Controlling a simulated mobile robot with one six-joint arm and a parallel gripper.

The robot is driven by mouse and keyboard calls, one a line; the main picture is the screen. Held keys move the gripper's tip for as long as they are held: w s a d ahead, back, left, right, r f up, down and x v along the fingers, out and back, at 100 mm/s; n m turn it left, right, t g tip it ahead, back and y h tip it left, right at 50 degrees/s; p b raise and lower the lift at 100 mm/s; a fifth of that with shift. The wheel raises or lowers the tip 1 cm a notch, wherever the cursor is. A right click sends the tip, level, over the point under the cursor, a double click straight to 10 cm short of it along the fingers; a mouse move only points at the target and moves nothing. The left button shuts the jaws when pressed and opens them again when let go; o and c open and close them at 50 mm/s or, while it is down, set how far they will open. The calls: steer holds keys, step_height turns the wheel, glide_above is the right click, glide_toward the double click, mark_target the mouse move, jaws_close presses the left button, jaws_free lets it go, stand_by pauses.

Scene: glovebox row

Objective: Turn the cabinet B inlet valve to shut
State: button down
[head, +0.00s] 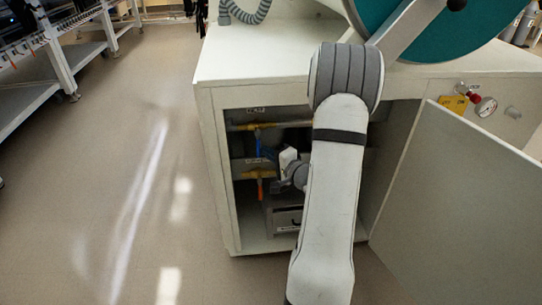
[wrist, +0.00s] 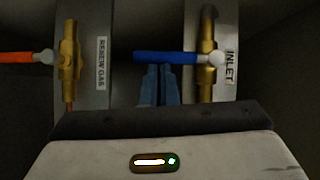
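The inlet valve has a blue lever handle (wrist: 165,57) on a brass body (wrist: 207,55), beside a white INLET label (wrist: 231,66) in the wrist view. The lever lies crosswise to its brass pipe. In the head view the blue lever (head: 259,142) hangs down from the upper pipe inside the cabinet. My gripper (wrist: 158,72) has its two fingers side by side, almost together, with tips at the blue lever's middle. Nothing shows between them. Whether they touch the lever I cannot tell. In the head view my arm hides part of the opening.
The renew gas valve has an orange lever (wrist: 18,57), also seen in the head view (head: 260,188), close to the blue one. The cabinet door (head: 460,210) stands open at right. A drawer unit (head: 287,220) sits low inside. The floor at left is clear.

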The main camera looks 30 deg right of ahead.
steer(key=shift+f, duration=0.1)
steer(key=s+d+p, duration=0.1)
steer(key=s+d, duration=0.3)
steer(key=s, duration=0.8)
steer(key=shift+s+d, duration=0.15)
steer(key=shift+d, duration=0.25)
